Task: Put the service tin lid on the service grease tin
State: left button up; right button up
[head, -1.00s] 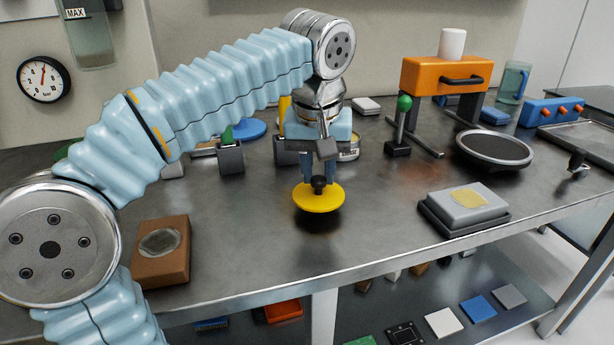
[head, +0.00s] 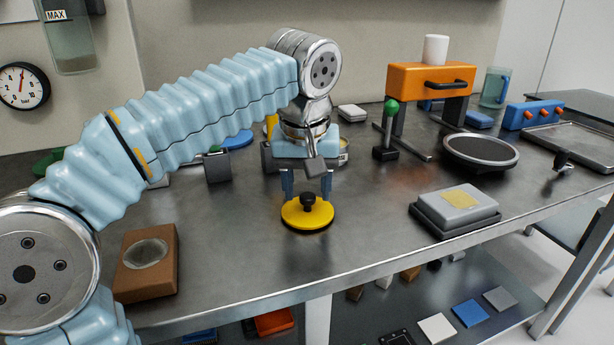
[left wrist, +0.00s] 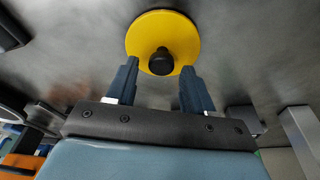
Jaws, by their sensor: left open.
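The service tin lid, a yellow disc with a black knob (head: 293,215), lies flat on the steel bench, knob up. It also shows in the left wrist view (left wrist: 140,38). My left gripper (head: 307,197) is open above it. Its two fingers (left wrist: 157,88) are spread on either side of the knob and do not touch it. The service grease tin (head: 344,152) stands behind my left gripper and is mostly hidden by it; only a sliver of its right side shows. My right gripper is not in view.
A brown block with a round pale disc (head: 135,280) lies at the front left. A grey block on a dark tray (head: 430,222) and a round dark plate (head: 480,150) are to the right. A green-knobbed lever (head: 388,130) stands behind. Bench around the lid is clear.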

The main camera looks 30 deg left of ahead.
aim_at(306, 218)
pick_arm(q)
jog(key=p+v, duration=0.1)
jog(key=v, duration=1.1)
